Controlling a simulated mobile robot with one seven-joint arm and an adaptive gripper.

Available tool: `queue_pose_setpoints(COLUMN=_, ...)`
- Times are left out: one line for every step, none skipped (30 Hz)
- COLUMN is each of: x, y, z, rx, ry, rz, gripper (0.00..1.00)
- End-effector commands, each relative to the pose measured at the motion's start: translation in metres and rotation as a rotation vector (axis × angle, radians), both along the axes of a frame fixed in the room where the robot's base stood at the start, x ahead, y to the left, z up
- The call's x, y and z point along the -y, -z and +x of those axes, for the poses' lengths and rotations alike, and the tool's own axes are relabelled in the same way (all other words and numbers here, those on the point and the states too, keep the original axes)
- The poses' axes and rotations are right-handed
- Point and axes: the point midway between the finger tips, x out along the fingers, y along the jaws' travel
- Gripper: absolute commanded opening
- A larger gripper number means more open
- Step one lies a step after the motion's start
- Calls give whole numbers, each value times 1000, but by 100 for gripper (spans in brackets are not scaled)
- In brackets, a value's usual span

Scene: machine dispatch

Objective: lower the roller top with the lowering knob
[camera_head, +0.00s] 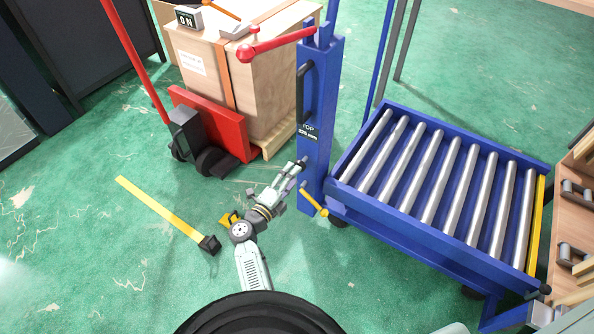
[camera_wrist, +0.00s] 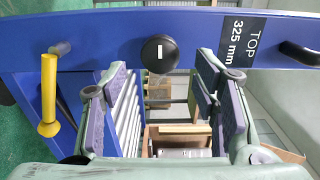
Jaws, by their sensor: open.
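The lowering knob is a round black knob (camera_wrist: 160,53) with a white mark, on the blue column (camera_wrist: 105,50) in the wrist view. In the head view it is hard to make out behind the fingertips. My gripper (camera_wrist: 161,76) is open and empty, with its fingers spread to either side of the knob's line. I cannot tell whether the fingertips reach around it. In the head view my gripper (camera_head: 299,174) is close to the column's lower part. The roller top (camera_head: 437,183) is a blue frame with several metal rollers. A label (camera_wrist: 243,38) reads TOP 325 mm.
A yellow lever (camera_head: 314,199) sticks out low on the column, also in the wrist view (camera_wrist: 48,95). A red pallet truck (camera_head: 213,125) with a large box (camera_head: 213,75) stands left.

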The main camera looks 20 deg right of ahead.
Motion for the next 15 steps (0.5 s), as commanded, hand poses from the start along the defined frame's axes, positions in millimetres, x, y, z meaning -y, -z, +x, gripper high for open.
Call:
queue_pose_setpoints(x=-10, y=1, z=-8, rx=-1, ry=-3, rz=0, gripper=55)
queue_pose_setpoints(x=-16, y=1, z=-12, rx=-1, ry=-4, rz=0, gripper=55)
queue_pose_setpoints(x=-23, y=0, z=-17, rx=0, ry=-3, rz=0, gripper=55)
queue_pose_setpoints(x=-27, y=1, z=-21, rx=-1, ry=-3, rz=0, gripper=55)
queue_pose_setpoints(x=-32, y=0, z=-25, rx=-1, ry=-2, rz=-1, gripper=55)
queue_pose_setpoints(x=-38, y=0, z=-29, rx=0, ry=-3, rz=0, gripper=55)
queue_pose_setpoints(x=-42, y=0, z=-33, rx=-1, ry=-2, rz=-1, gripper=55)
queue_pose_setpoints(x=-45, y=0, z=-36, rx=-1, ry=-2, rz=0, gripper=55)
queue_pose_setpoints(x=-50, y=0, z=-39, rx=0, ry=-2, rz=0, gripper=55)
queue_pose_setpoints(x=-53, y=0, z=-41, rx=0, ry=-1, rz=0, gripper=55)
queue_pose_setpoints(x=-55, y=0, z=-43, rx=0, ry=0, rz=0, gripper=55)
queue_pose_setpoints(x=-57, y=0, z=-45, rx=0, ry=0, rz=0, gripper=55)
queue_pose_setpoints(x=-59, y=0, z=-46, rx=0, ry=0, rz=0, gripper=55)
queue_pose_setpoints(x=-60, y=0, z=-48, rx=0, ry=0, rz=0, gripper=55)
queue_pose_setpoints(x=-61, y=0, z=-48, rx=0, ry=1, rz=0, gripper=55)
